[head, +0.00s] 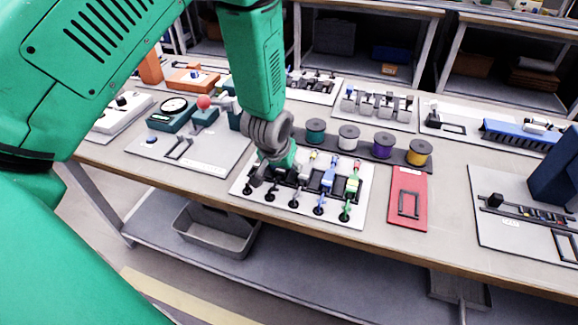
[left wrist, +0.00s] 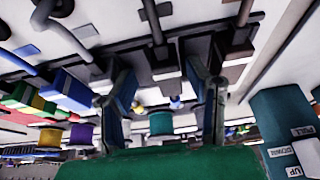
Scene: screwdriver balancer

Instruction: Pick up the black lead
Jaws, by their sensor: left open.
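My left gripper (head: 268,172) points down over the left part of this board. In the left wrist view, my left gripper (left wrist: 159,75) is open, its two fingers apart. A dark lead (left wrist: 153,22), seemingly the black one, lies between them; contact cannot be told. A brown lead (left wrist: 237,45) lies just right of the fingers there. A blue lead (head: 327,180) and a green lead (head: 350,187) lie further right in the head view. My gripper partly hides the left leads.
Several coloured spools (head: 348,138) stand behind the board. A red panel (head: 408,218) with a dark frame lies to its right, and a grey plate (head: 215,150) with a dial device (head: 176,108) to its left. The bench's front edge is close to the board.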

